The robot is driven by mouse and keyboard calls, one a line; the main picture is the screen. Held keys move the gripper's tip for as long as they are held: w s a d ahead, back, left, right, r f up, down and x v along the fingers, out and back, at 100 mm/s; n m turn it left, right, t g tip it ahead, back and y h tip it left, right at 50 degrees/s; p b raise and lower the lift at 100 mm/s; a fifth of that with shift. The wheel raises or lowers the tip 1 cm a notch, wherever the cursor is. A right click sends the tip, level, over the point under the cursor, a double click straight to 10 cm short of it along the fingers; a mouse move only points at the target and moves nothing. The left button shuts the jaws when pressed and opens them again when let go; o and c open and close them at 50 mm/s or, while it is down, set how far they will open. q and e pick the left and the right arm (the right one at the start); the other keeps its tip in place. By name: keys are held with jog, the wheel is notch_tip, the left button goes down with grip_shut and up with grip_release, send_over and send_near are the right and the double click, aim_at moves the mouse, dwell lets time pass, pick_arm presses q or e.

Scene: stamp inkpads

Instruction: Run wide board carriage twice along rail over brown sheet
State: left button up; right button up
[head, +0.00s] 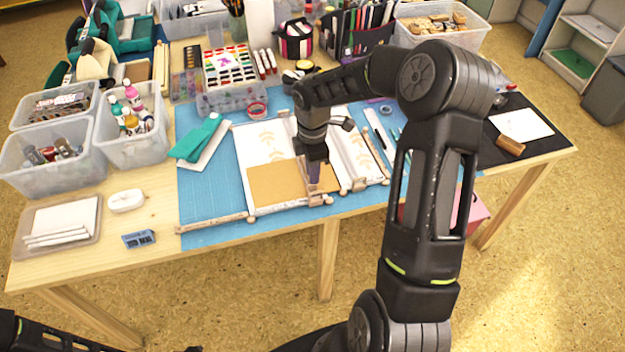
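The brown sheet (272,185) lies flat on the blue mat (208,190), over white patterned paper (262,143). A pale wooden rail (212,222) runs along the near edge of the mat, below the sheet. A wooden carriage (318,199) with a purple upright part (314,172) stands at the sheet's right end, close to the rail. My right gripper (313,160) points down right at the purple part, and its fingers seem to be around it. The fingertips are small and dark, so their grip is hard to make out. My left arm shows only at the bottom left; its gripper is out of view.
Clear bins (50,150) with bottles and tubes stand at the left. A wood block (510,145) lies on the black mat at the right. My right arm hides part of the table's right side.

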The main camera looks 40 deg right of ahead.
aim_at(313, 188)
jog(key=shift+f, duration=2.25)
jog(key=shift+c, duration=0.4)
grip_shut()
